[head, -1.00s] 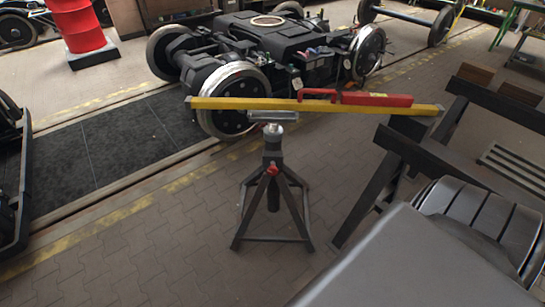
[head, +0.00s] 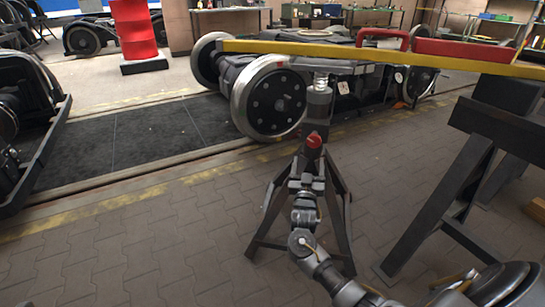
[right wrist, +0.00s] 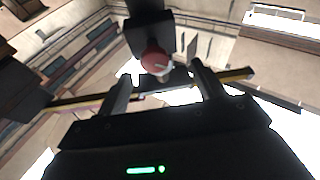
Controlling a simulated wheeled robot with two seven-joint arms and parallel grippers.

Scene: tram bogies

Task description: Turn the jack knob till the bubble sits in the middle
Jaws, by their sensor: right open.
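The jack stand (head: 343,215) is dark, with splayed legs and a red knob (head: 314,140) on its column. Its top is under a yellow beam (head: 290,48) that runs across the view. A red level (head: 460,48) with a loop handle lies on the beam; its bubble cannot be made out. My right gripper (head: 307,180) is in front of the jack column, just below the knob. In the right wrist view the knob (right wrist: 155,60) shows between the two parted fingers (right wrist: 160,75), beyond their tips or level with them. My left gripper is out of view.
A dark trestle (head: 440,190) stands right of the jack. A wheeled bogie (head: 270,98) is behind it. A red drum (head: 134,30) stands at the back left. The paved floor (head: 140,260) left of the jack is clear.

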